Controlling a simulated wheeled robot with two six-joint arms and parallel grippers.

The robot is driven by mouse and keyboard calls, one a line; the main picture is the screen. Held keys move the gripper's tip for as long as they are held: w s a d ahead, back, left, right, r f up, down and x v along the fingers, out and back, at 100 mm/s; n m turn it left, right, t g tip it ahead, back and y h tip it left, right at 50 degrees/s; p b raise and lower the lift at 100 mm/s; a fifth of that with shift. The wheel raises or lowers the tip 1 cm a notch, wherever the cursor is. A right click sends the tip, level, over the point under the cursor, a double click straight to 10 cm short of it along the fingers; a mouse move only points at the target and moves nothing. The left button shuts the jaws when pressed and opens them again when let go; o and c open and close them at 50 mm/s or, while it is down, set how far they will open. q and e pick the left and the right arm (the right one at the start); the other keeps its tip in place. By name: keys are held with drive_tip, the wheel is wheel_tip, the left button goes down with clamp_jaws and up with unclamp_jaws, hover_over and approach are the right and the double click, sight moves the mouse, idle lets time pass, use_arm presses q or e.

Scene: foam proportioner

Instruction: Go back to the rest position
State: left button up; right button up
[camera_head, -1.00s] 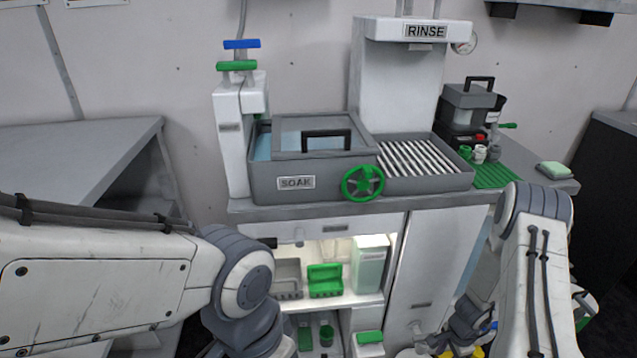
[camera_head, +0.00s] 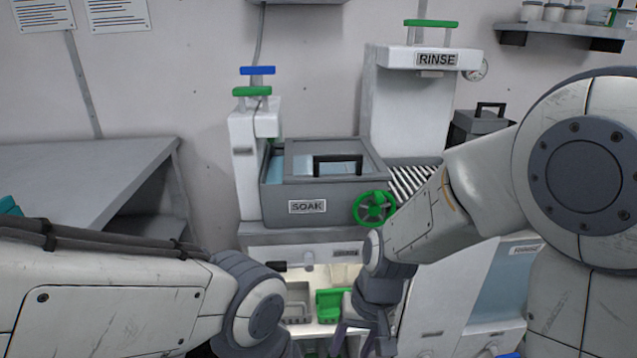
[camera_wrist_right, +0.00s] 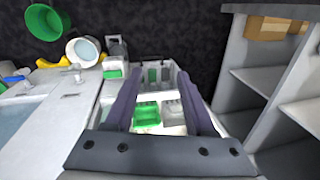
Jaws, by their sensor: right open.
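My right arm reaches across the right half of the head view. Its gripper (camera_head: 364,343) points down in front of the lit open cabinet under the bench. In the right wrist view the two dark fingers (camera_wrist_right: 157,85) stand apart with nothing held between them. A green bin (camera_wrist_right: 147,114) and a grey bin (camera_wrist_right: 173,112) on the cabinet shelf show beyond and between the fingers. My left arm comes in from the left in the head view, bent at a grey joint. Its gripper is hidden below the picture's edge.
The soak basin (camera_head: 275,205) with its lid and green hand wheel (camera_head: 375,208) stands above the cabinet. The rinse station (camera_head: 405,115) is behind my right arm. A grey side table (camera_head: 80,165) is at left. A shelf unit (camera_wrist_right: 265,75) stands right in the wrist view.

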drive_tip(key=s+a+r+n+h+p, duration=0.1)
drive_tip(key=s+r+n, duration=0.3)
drive_tip(key=s, duration=0.3)
drive_tip(key=s+r+n+p, duration=0.1)
drive_tip(key=s+r+n, duration=0.3)
drive_tip(key=s, duration=0.3)
wheel_tip(320, 180, up, 18)
drive_tip(key=p, duration=1.7)
drive_tip(key=shift+w+m, duration=0.3)
